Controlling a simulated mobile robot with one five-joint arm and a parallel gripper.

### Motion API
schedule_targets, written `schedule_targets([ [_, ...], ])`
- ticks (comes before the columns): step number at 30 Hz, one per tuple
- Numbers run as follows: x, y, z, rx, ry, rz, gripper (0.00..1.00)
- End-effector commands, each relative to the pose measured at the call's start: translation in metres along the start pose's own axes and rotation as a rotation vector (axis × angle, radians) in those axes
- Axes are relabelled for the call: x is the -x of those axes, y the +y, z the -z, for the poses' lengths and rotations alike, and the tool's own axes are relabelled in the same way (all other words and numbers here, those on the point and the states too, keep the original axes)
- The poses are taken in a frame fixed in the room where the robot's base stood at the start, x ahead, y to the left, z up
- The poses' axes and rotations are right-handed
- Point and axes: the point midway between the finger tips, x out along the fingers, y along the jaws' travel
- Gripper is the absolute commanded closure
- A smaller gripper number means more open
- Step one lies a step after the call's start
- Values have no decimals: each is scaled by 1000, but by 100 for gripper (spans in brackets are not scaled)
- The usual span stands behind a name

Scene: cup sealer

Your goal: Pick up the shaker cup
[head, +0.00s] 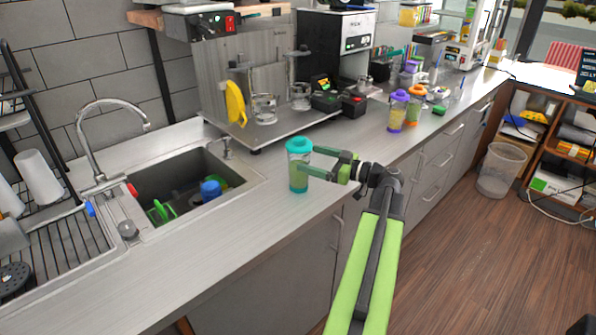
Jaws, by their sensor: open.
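A shaker cup (298,172) with a teal lid and a greenish see-through body stands upright on the counter, right of the sink, in the head view. My gripper (312,163) is green and reaches in from the right at the height of the cup's upper half. Its jaws are open, with one finger by the lid's lower edge and one across the cup's right side. I cannot tell whether the fingers touch the cup.
The sink (190,185) lies left of the cup and holds a blue cup (211,190). More shaker cups, one purple-lidded (398,111), stand farther back on the counter (240,225). The counter in front of the cup is clear. A waste bin (497,170) stands on the floor at right.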

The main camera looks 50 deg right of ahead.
Motion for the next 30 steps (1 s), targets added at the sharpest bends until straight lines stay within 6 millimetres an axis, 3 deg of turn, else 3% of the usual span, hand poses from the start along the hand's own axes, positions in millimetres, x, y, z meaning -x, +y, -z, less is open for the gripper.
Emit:
schedule_targets([
  [5, -12, -2, 0, 0, 0, 2, 9],
  [12, -51, -4, 1, 0, 0, 2, 9],
  [18, -52, -4, 1, 0, 0, 1, 9],
  [30, -52, -4, 1, 0, 0, 2, 60],
])
